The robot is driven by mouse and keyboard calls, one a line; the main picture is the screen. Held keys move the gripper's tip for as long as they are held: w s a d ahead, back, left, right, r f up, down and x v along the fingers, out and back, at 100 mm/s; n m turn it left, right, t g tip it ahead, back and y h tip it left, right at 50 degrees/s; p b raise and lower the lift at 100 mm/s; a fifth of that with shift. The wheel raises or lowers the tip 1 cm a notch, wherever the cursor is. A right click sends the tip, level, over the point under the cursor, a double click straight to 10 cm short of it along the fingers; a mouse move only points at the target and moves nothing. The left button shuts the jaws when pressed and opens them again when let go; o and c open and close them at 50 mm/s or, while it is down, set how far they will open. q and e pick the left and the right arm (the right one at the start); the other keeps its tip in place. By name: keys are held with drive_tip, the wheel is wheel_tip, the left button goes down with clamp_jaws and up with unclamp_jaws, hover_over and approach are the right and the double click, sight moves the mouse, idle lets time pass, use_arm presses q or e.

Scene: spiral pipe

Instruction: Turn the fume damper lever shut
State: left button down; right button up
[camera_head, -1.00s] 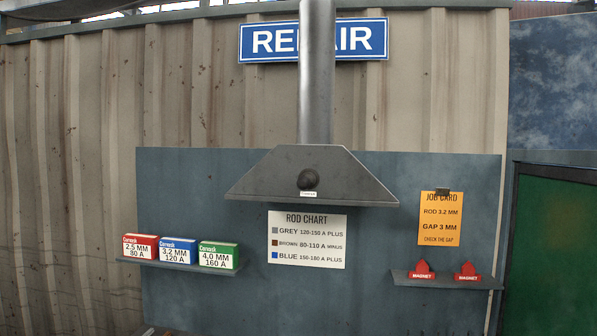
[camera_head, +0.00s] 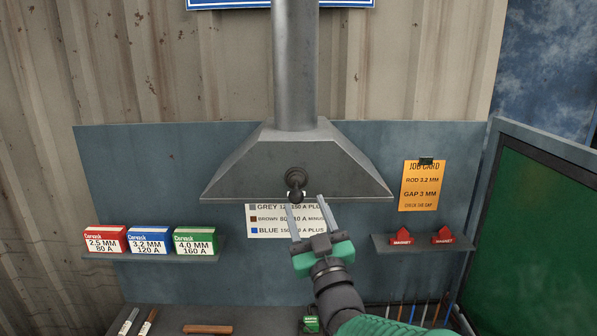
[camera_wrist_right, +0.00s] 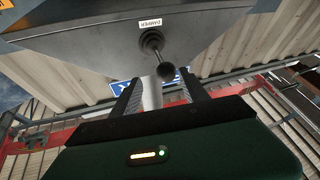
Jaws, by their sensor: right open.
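The fume damper lever (camera_head: 295,180) is a dark knob on a short stalk, standing out from the front of the grey fume hood (camera_head: 350,175). In the right wrist view the lever (camera_wrist_right: 157,52) points toward my fingers from a round base, beside a small white damper label (camera_wrist_right: 152,22). My right gripper (camera_head: 306,202) is open just below the lever, its two fingers pointing up at it. In the wrist view the knob is near the fingertips (camera_wrist_right: 158,85), close to the right finger; I cannot tell whether they touch. My left gripper is not in view.
The hood's duct (camera_head: 294,70) rises above the lever. A rod chart (camera_head: 270,232) hangs behind my right fingers. Rod boxes (camera_head: 148,240) sit on a left shelf, red magnets (camera_head: 402,237) on a right shelf. A green screen (camera_head: 535,240) stands at the right. The bench lies below.

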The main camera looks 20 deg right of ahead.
sight(295, 187)
drive_tip(key=a+p+x, duration=0.1)
drive_tip(key=p+x, duration=0.2)
drive_tip(key=x, duration=0.4)
drive_tip(key=shift+a, duration=0.35)
drive_tip(key=shift+w+d, duration=0.1)
drive_tip(key=shift+d, duration=0.15)
drive_tip(key=shift+c, duration=0.2)
drive_tip(key=shift+w+d+f, duration=0.15)
drive_tip(key=shift+w+d, duration=0.1)
drive_tip(key=shift+d, duration=0.05)
drive_tip(key=c, duration=0.5)
drive_tip(key=shift+c, duration=2.4)
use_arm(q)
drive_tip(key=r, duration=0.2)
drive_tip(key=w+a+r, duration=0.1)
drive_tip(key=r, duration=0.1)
use_arm(e)
drive_tip(key=shift+a, duration=0.25)
clamp_jaws()
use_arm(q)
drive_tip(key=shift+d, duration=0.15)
use_arm(e)
drive_tip(key=shift+d, duration=0.1)
